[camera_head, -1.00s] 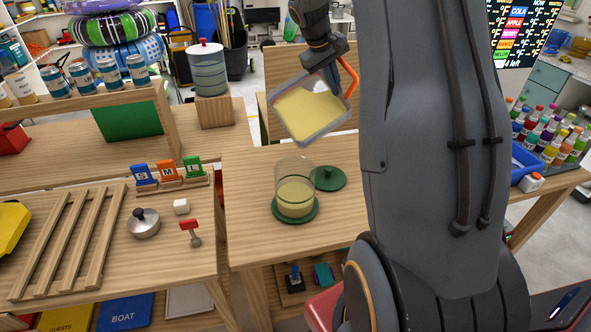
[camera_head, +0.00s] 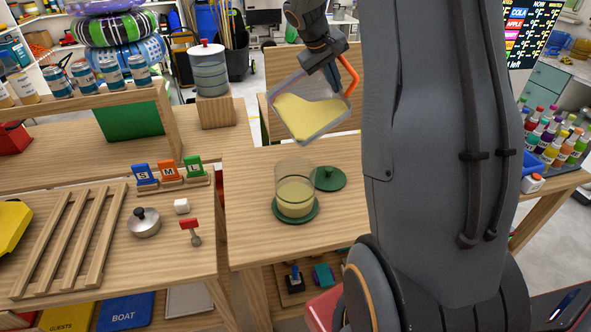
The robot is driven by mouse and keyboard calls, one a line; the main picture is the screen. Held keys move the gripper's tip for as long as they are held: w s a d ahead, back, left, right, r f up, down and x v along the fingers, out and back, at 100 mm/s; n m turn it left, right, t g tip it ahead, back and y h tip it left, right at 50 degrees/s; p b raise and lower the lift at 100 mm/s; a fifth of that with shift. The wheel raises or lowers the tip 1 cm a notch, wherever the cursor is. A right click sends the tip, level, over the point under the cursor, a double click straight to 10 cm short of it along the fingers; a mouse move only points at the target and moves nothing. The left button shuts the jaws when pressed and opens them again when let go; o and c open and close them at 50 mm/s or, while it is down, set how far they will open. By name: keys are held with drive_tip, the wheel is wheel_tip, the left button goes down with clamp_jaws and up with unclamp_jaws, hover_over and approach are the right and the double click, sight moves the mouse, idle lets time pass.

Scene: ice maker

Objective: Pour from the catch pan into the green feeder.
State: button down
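The catch pan (camera_head: 289,128), a grey tray with an orange handle (camera_head: 350,75), hangs tilted in the air with its lower corner down. Pale yellow material lies in its lower part, and its upper part is bare. My gripper (camera_head: 328,62) is at the pan's upper right by the handle and holds the pan; the fingertips are partly hidden. The green feeder (camera_head: 296,212), a clear cylinder on a green base, stands upright on the table below the pan's lower corner. It holds yellow material to about half its height. No falling stream is clearly visible.
A green lid (camera_head: 330,179) lies on the table just right of the feeder. A pot lid (camera_head: 144,223), white cube (camera_head: 182,206) and red-handled tool (camera_head: 191,228) lie on the left table.

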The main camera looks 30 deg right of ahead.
drive_tip(key=shift+s+a+r, duration=0.2)
drive_tip(key=shift+a+r, duration=0.05)
drive_tip(key=shift+r, duration=0.1)
drive_tip(key=shift+s+a+r+t+h, duration=0.1)
drive_tip(key=shift+s+a+t+h, duration=0.2)
drive_tip(key=shift+s+t+h, duration=0.15)
drive_tip(key=shift+s+a+t+b, duration=0.15)
drive_tip(key=shift+a+t+b, duration=0.15)
drive_tip(key=shift+b, duration=0.3)
drive_tip(key=shift+s+a+r+h+b, duration=0.15)
drive_tip(key=shift+s+a+h+b, duration=0.1)
drive_tip(key=shift+h+b, duration=0.3)
drive_tip(key=shift+d, duration=0.1)
drive_tip(key=shift+s+a+b, duration=0.1)
drive_tip(key=shift+a+b, duration=0.1)
drive_tip(key=shift+b, duration=0.4)
drive_tip(key=shift+s+a+m+t+h+b, duration=0.35)
drive_tip(key=shift+s+a+t+b, duration=0.35)
drive_tip(key=shift+b, duration=1.8)
